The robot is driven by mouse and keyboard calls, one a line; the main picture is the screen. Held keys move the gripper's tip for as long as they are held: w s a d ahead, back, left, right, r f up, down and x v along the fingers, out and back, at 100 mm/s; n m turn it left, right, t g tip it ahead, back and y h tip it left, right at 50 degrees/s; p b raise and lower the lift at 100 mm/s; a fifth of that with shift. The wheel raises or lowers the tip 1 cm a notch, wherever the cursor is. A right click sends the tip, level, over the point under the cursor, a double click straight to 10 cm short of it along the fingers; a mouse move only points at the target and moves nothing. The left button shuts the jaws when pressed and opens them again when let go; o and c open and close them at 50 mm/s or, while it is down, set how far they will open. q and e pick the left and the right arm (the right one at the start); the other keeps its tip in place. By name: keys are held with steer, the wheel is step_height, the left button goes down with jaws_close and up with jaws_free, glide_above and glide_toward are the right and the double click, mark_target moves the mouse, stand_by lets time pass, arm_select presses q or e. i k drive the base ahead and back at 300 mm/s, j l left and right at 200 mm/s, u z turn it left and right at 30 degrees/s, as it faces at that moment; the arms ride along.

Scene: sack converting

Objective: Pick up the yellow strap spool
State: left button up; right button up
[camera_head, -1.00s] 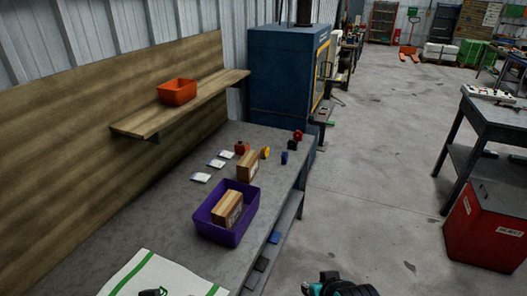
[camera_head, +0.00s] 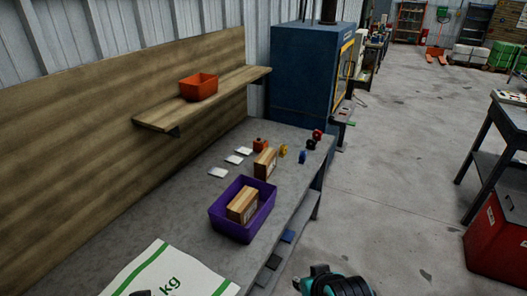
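The yellow strap spool (camera_head: 283,151) stands on the far part of the grey workbench (camera_head: 185,206), just right of a brown box (camera_head: 264,163). It looks small from here. My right gripper (camera_head: 335,284) shows at the bottom edge, right of the bench and well short of the spool. Its fingers are not clear, so I cannot tell whether it is open or shut. Only a small dark tip of my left gripper (camera_head: 141,293) shows at the bottom edge, over the white sack (camera_head: 172,274). Its state is hidden.
A purple bin (camera_head: 226,222) holding a box stands nearer on the bench. Around the spool are an orange item (camera_head: 260,145), a blue spool (camera_head: 302,156), a black one (camera_head: 311,145) and a red one (camera_head: 317,134). White cards lie left.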

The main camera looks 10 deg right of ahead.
mark_target(283, 149)
steer(key=i+l+u, duration=0.25)
steer(key=u, duration=0.15)
steer(key=i+l+u, duration=0.2)
steer(key=l+u, duration=0.15)
steer(key=l, duration=0.2)
steer(key=i+l+u, duration=0.1)
steer(key=l, duration=0.35)
steer(key=i+l, duration=0.2)
steer(key=l, duration=0.3)
steer(key=i+l+u, duration=0.15)
steer(key=l, duration=0.3)
steer(key=i+l, duration=0.15)
steer(key=l, duration=0.35)
steer(key=i+l+u, duration=0.15)
steer(key=l, duration=0.8)
steer(key=i+l, duration=0.1)
steer(key=l, duration=0.3)
steer(key=i+l, duration=0.1)
steer(key=l, duration=0.3)
steer(key=i+l, duration=0.1)
steer(key=l, duration=0.35)
steer(key=i+l, duration=0.15)
steer(key=l, duration=0.25)
steer(key=u, duration=0.05)
